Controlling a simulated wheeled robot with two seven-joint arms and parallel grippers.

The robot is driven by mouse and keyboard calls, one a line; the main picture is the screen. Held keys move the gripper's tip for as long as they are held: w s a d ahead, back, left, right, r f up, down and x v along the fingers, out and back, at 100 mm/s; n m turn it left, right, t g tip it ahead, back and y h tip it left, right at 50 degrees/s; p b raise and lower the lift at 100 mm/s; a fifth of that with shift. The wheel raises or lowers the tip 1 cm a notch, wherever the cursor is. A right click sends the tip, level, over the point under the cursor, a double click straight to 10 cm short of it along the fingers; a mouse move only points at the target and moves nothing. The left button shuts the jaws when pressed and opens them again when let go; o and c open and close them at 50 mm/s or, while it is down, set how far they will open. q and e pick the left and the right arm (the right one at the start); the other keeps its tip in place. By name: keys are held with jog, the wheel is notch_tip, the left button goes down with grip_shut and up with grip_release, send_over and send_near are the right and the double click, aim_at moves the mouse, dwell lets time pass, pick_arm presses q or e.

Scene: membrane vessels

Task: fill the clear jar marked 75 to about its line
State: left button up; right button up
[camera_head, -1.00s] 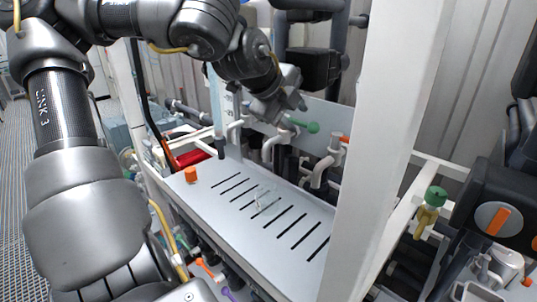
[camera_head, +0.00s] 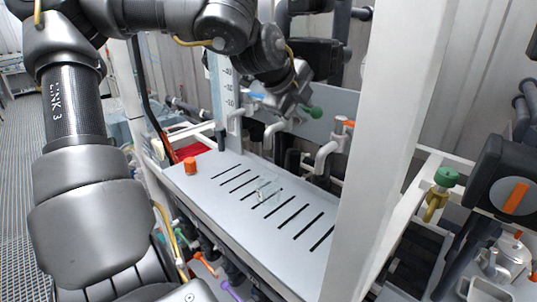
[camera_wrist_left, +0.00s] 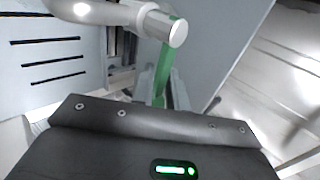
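A small clear jar (camera_head: 263,192) stands on the slotted grey tray (camera_head: 250,238); its mark and any liquid level are too small to read. My left gripper (camera_head: 298,105) is at a green valve handle (camera_head: 312,112) behind the tray. In the left wrist view the green handle (camera_wrist_left: 168,62) runs between the fingers of the left gripper (camera_wrist_left: 165,92). I cannot tell whether they are pressed on it. A white spout (camera_wrist_left: 178,32) ends close by.
An orange cap (camera_head: 190,165) stands at the tray's left end. Pale bent pipes (camera_head: 325,155) rise along its back edge. A white post (camera_head: 385,150) stands at the right. A green-topped brass valve (camera_head: 440,190) is beyond it. The tray front is clear.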

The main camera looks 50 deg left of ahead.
pick_arm(q)
grip_shut()
jog(key=s+m+h, duration=0.1)
jog(key=m, duration=0.1)
jog(key=m+h+p, duration=0.1)
jog(key=m+h, duration=0.1)
jog(key=s+m+h+p, duration=0.1)
jog(key=m, duration=0.1)
jog(key=shift+s+a+g+h, duration=0.3)
jog(key=shift+s+g+h, duration=0.05)
jog(key=shift+g+h, duration=0.05)
dwell(0.9)
dwell(5.7)
